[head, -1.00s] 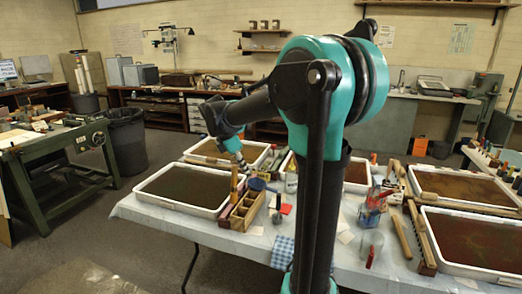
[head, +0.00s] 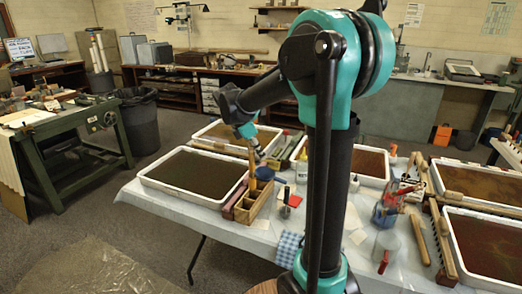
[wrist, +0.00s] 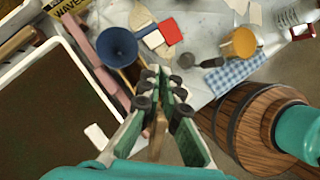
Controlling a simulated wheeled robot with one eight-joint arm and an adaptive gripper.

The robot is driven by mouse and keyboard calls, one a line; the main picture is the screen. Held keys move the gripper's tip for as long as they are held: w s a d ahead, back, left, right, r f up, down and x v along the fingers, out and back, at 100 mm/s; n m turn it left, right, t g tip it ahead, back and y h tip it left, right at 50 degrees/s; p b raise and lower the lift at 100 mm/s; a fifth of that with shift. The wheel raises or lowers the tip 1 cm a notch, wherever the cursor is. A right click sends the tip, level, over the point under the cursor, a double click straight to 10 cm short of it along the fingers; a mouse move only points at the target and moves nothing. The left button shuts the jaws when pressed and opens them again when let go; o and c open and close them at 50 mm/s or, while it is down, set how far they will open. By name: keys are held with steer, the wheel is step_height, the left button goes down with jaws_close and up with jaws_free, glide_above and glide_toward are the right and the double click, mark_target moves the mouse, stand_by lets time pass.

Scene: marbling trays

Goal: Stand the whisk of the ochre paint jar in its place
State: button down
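My gripper (head: 255,155) is low over the wooden caddy (head: 262,207) on the cloth-covered table. In the wrist view its fingers (wrist: 163,92) are close together on a tan wooden handle (wrist: 157,138), which I take to be the whisk. In the head view a slim ochre-tan upright piece (head: 251,176) shows below the gripper at the caddy's left end. I cannot tell whether its lower end is inside a compartment. A cup with ochre contents (wrist: 241,42) stands near the checked cloth in the wrist view. It may be the ochre paint jar; my arm seems to hide it in the head view.
A blue funnel-like piece (wrist: 117,46) is close beside the fingers. A dark-filled white tray (head: 195,173) and a mauve bar (head: 234,204) lie left of the caddy. A blue checked cloth (head: 288,246) hangs at the front edge. More trays and tools crowd the right.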

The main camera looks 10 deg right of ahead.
step_height(320, 180, down, 9)
steer(key=shift+r, duration=0.2)
stand_by(0.9)
stand_by(0.3)
steer(key=c, duration=1.6)
jaws_free()
steer(key=shift+c, duration=0.2)
